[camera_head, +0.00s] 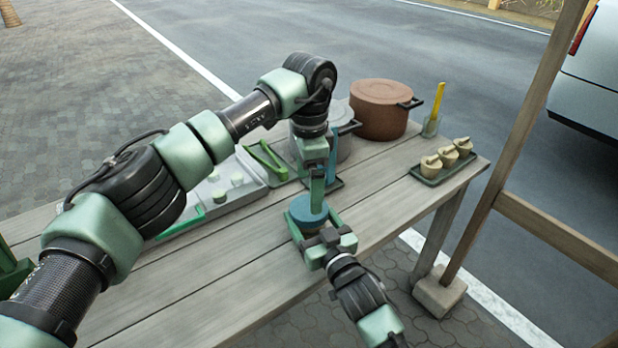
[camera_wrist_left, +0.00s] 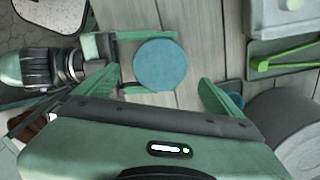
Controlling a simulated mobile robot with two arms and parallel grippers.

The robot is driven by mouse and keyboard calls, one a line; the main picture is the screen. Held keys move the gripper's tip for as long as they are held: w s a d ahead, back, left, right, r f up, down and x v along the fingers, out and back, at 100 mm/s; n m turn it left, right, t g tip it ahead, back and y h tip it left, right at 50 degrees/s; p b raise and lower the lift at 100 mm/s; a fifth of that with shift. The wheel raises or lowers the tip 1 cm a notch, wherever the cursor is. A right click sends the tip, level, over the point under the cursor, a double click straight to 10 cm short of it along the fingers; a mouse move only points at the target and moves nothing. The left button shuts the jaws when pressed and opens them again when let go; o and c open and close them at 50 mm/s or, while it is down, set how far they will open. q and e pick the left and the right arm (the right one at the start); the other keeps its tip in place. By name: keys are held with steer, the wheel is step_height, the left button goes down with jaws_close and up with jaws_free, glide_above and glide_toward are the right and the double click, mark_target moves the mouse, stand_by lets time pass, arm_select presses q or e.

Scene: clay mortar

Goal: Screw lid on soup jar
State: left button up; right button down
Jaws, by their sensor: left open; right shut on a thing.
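The soup jar shows mostly as its round blue lid (camera_head: 308,208), which also shows from above in the left wrist view (camera_wrist_left: 160,65). The lid sits on top of the jar, whose body is largely hidden; I cannot tell how tight the lid is. My right gripper (camera_head: 313,222) reaches in from the front and is shut on the jar, with green fingers on both sides. My left gripper (camera_head: 317,203) points down from above the lid. In the left wrist view its open fingers (camera_wrist_left: 160,92) stand wider apart than the lid, with nothing between them held.
Behind the jar stand a grey pot (camera_head: 342,148) and a brown pot (camera_head: 380,108). Green tongs (camera_head: 266,160) lie near a pale tray (camera_head: 208,203) at left. A dark tray (camera_head: 428,180) with three tan pots is at right. The table's front right is clear.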

mark_target(309, 224)
arm_select(q)
step_height(309, 224, down, 7)
steer(key=shift+r, duration=0.1)
stand_by(0.4)
steer(key=c, duration=1.5)
steer(key=m, duration=0.3)
steer(key=o, duration=1.6)
steer(key=shift+c, duration=0.2)
